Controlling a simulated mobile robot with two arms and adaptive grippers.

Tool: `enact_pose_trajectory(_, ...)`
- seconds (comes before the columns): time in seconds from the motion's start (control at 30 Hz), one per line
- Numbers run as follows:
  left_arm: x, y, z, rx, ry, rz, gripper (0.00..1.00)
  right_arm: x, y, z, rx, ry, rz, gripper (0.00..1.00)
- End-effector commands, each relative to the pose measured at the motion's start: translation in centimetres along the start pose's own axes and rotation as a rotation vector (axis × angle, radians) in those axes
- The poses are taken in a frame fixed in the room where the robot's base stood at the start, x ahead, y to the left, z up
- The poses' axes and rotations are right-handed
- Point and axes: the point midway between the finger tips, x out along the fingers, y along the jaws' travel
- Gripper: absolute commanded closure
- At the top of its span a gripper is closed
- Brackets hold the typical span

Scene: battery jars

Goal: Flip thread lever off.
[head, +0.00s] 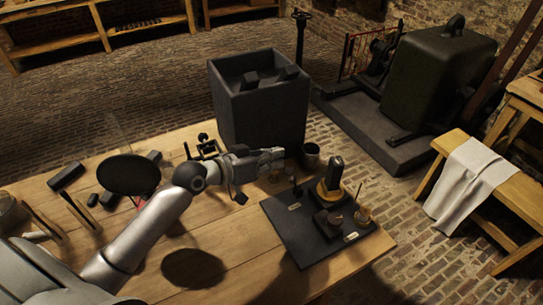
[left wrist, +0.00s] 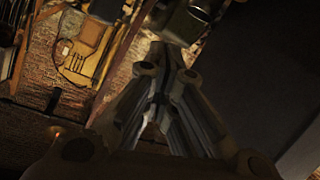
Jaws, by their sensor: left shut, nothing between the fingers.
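A dark board (head: 285,232) lies on the wooden table near its right corner, with several small devices on it. A thin upright lever-like piece (head: 295,186) stands at its back left edge, by a small pale label (head: 294,206); I cannot read the label or tell the lever's setting. My left gripper (head: 279,153) is shut and empty, above and behind the board's back edge, apart from the lever. The left wrist view shows its closed fingers (left wrist: 163,62) in the middle; I cannot make out the lever there. My right gripper is not in view.
A tall dark box (head: 258,115) stands just behind the gripper, and a small dark cup (head: 311,154) is right of the fingertips. A round black disc (head: 128,174) is at left.

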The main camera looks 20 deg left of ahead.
Motion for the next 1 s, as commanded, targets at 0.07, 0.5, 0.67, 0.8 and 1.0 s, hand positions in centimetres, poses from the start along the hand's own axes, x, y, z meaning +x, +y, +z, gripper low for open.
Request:
enact_pose_trajectory(0.07, 1.6, 0.1, -0.3, -0.004, 0.003, 0.001, 1.00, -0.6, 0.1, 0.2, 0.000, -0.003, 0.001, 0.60)
enact_pose_trajectory(0.5, 6.5, 0.0, 1.7, -0.002, -0.005, -0.001, 1.00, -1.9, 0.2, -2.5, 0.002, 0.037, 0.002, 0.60)
enact_pose_trajectory(0.67, 5.9, 0.0, 3.2, -0.001, -0.002, -0.001, 1.00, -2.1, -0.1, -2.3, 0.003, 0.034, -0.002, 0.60)
enact_pose_trajectory(0.8, 5.7, 0.0, 3.7, 0.000, -0.001, -0.001, 1.00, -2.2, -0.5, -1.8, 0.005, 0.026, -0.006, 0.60)
enact_pose_trajectory(1.0, 5.7, -0.1, 3.8, 0.000, 0.000, -0.001, 1.00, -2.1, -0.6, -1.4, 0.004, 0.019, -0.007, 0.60)
